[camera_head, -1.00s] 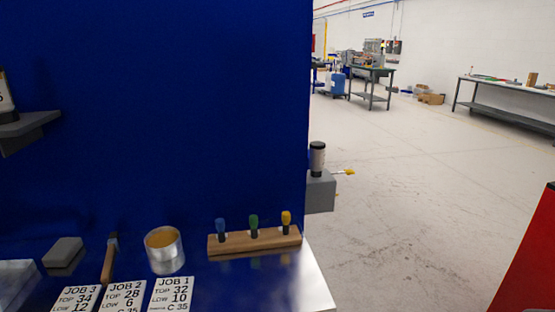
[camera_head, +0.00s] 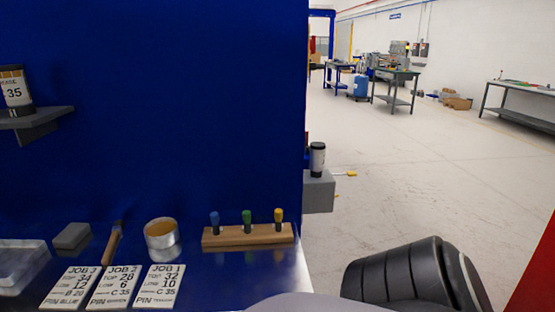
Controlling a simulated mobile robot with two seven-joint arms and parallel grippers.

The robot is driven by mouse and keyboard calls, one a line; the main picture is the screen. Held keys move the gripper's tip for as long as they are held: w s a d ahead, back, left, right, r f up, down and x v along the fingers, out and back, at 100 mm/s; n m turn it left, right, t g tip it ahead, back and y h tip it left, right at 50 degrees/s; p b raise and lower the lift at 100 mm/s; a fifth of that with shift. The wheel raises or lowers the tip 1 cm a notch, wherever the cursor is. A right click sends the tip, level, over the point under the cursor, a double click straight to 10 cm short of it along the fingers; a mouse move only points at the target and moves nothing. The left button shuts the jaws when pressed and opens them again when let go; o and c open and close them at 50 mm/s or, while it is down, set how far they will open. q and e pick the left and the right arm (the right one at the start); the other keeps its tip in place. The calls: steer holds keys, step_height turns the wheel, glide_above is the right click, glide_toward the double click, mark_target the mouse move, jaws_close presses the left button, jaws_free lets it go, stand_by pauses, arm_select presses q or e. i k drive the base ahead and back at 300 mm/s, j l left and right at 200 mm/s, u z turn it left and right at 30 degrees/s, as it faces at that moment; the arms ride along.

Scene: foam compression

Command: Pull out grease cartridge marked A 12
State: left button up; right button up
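A grease cartridge (camera_head: 16,91) with a dark cap and a white label stands on a grey shelf bracket (camera_head: 40,121) at the left edge. Its label reads 35, with part of the text cut off by the frame. Another dark-capped cartridge (camera_head: 317,160) stands on a grey block (camera_head: 319,191) at the right edge of the blue panel; no marking on it is readable. No cartridge marked A 12 can be made out. Neither gripper is in view. A black and grey part of my own arm shows at the bottom right.
On the bench are job cards (camera_head: 112,288), an open tin (camera_head: 161,238), a wooden rack (camera_head: 247,236) with blue, green and yellow-handled pins, a brush-like tool (camera_head: 113,243), a grey block (camera_head: 72,238) and a clear tray (camera_head: 22,264). A blue panel (camera_head: 180,120) stands behind. Open floor lies to the right.

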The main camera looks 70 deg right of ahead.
mark_target(317, 149)
steer(key=k+l+u, duration=0.1)
steer(key=u, duration=0.25)
steer(key=k+l+u, duration=0.1)
steer(key=u, duration=0.25)
steer(key=k+u, duration=0.15)
steer(key=u, duration=0.2)
steer(key=k+l+u, duration=0.15)
steer(key=u, duration=0.35)
steer(key=k+u, duration=0.5)
steer(key=k+l+u, duration=0.1)
steer(key=k+u, duration=0.4)
steer(key=u, duration=0.25)
steer(key=k+l, duration=0.1)
steer(key=k, duration=0.3)
steer(key=k+l, duration=0.1)
steer(key=k, duration=0.25)
steer(key=k+l+z, duration=0.2)
steer(key=k+z, duration=0.25)
steer(key=k+l+z, duration=0.35)
steer(key=z, duration=0.15)
steer(key=k+l+z, duration=0.45)
steer(key=i+l, duration=0.05)
